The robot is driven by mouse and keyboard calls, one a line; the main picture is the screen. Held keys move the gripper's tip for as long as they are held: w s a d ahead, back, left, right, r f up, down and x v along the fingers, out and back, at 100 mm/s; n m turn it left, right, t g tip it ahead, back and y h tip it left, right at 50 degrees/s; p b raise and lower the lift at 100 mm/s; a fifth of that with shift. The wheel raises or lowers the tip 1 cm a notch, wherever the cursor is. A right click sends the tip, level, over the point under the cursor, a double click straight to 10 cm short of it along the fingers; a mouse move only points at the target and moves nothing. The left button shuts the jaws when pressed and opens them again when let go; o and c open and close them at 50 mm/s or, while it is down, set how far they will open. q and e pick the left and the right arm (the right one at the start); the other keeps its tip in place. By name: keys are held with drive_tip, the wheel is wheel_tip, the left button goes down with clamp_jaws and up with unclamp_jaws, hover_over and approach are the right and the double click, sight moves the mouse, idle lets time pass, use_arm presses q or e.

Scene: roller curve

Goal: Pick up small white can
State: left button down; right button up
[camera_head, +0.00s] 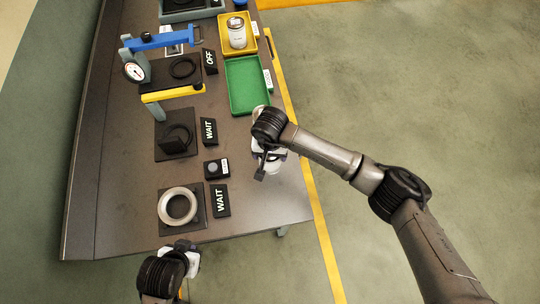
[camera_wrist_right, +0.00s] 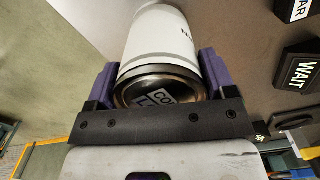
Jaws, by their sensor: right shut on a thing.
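A white can (camera_wrist_right: 160,42) with a dark metallic, labelled end sits between the two purple fingers of my right gripper (camera_wrist_right: 156,78). The gripper is shut on it. In the head view my right gripper (camera_head: 266,163) is over the right part of the table, and the wrist hides most of the held can. Another white can (camera_head: 238,36) stands in the yellow tray at the far right of the table. My left gripper (camera_head: 188,260) is at the near table edge, seen from above; its fingers cannot be made out.
The green tray (camera_head: 249,85) is empty, next to the yellow tray (camera_head: 224,48). On the table (camera_head: 262,205) stand a blue and yellow press with a gauge (camera_head: 134,71), a silver ring (camera_head: 178,206) on a black plate, and black WAIT signs (camera_head: 220,200). Open floor lies right.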

drive_tip(key=c, duration=0.5)
drive_tip(key=shift+r, duration=0.15)
